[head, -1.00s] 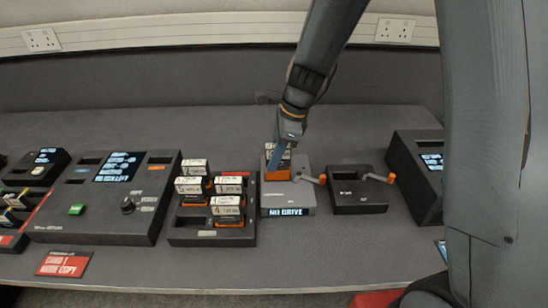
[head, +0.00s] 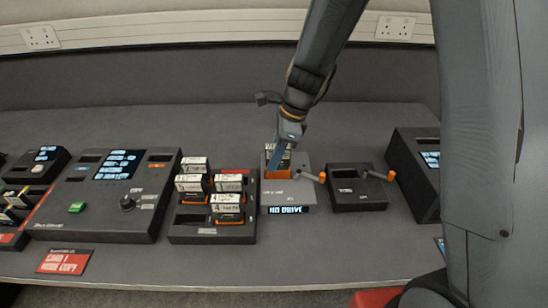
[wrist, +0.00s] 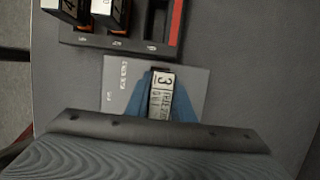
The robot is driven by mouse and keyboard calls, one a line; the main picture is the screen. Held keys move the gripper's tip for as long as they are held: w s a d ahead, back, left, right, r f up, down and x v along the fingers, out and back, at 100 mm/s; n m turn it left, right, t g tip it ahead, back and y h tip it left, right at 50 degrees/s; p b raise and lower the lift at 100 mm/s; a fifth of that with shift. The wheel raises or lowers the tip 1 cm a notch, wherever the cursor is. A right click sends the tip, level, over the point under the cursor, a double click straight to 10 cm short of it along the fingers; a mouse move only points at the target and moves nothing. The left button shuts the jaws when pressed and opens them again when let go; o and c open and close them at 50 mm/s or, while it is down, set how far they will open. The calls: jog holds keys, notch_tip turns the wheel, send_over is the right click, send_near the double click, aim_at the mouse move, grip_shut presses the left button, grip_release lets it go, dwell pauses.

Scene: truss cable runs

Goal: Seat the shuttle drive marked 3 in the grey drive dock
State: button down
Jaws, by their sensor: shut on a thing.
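The shuttle drive marked 3 (wrist: 162,97) is between the blue fingers of my gripper (wrist: 152,100) in the wrist view, its white label facing the camera. My gripper (head: 278,155) is shut on it, directly over the grey drive dock (head: 290,190). In the head view the drive's orange lower part (head: 277,172) is at the dock's slot; how deep it sits I cannot tell. The dock's display reads NO DRIVE (head: 288,210). The dock also shows in the wrist view (wrist: 120,85).
A black rack (head: 212,236) with several white-labelled drives stands close to the left of the dock. A black dock with an orange-tipped lever (head: 357,200) stands to the right. A larger console (head: 100,215) is further left. Free table lies behind the docks.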

aim_at(272, 146)
jog(key=shift+f+b, duration=0.3)
jog(key=shift+f, duration=0.9)
dwell(0.5)
jog(key=c, duration=1.4)
grip_release()
jog(key=shift+c, duration=0.2)
jog(key=shift+o, duration=0.4)
jog(key=shift+o, duration=1.2)
notch_tip(272, 146, up, 8)
jog(key=p, duration=0.7)
jog(key=shift+f+p, duration=0.2)
jog(key=shift+p, duration=0.15)
